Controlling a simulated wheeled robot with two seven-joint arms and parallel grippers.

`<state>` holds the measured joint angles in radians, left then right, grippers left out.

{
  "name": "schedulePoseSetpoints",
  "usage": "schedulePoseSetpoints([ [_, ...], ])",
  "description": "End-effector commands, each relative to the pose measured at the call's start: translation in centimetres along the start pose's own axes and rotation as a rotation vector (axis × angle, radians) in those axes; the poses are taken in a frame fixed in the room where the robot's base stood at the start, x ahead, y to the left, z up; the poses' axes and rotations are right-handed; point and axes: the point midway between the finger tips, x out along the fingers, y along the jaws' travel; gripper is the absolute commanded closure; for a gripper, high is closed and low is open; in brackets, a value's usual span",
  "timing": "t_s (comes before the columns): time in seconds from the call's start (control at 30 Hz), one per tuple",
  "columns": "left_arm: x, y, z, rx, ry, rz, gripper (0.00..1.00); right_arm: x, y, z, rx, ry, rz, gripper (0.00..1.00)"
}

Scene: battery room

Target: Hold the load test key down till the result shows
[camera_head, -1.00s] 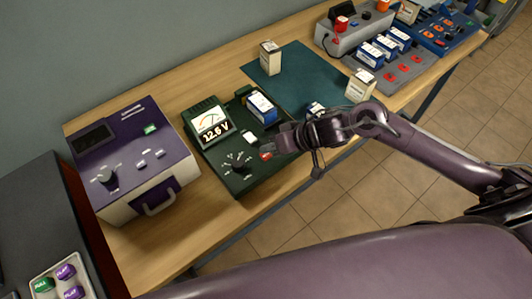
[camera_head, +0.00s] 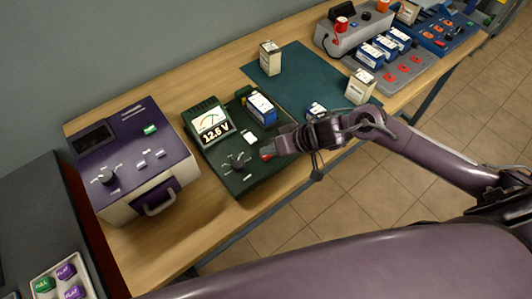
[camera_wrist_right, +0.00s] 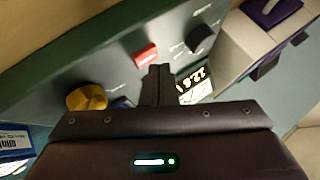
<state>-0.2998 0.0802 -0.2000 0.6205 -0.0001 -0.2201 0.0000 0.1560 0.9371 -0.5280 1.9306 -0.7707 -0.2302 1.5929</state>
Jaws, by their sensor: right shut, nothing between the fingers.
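The green tester (camera_head: 237,183) lies on the bench with a lit meter screen (camera_head: 209,122) reading about 12.6 V. Its dark knob (camera_head: 238,161) is at the front. A small red key (camera_head: 265,156) is on its right side; the red key (camera_wrist_right: 146,54) also shows in the right wrist view. My right gripper (camera_head: 275,149) is shut and empty, with its tips beside the red key. The shut fingers (camera_wrist_right: 157,72) show close to the key in the wrist view, but I cannot tell whether they touch it. My left gripper is out of view.
A blue battery (camera_head: 262,107) stands at the tester's back right. A purple unit (camera_head: 125,150) is to the left. The teal mat (camera_head: 302,68) holds cream boxes (camera_head: 270,58). A grey rack (camera_head: 405,75) with blue batteries is at the back right.

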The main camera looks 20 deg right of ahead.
Motion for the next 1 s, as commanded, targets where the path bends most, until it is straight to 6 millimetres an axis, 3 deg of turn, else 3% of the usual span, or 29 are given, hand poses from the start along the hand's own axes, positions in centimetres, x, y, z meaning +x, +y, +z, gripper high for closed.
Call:
schedulePoseSetpoints([
  [1.0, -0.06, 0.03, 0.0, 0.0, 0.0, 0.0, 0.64, 0.61, 0.42, 0.5, 0.0, -0.002, 0.0, 1.0],
])
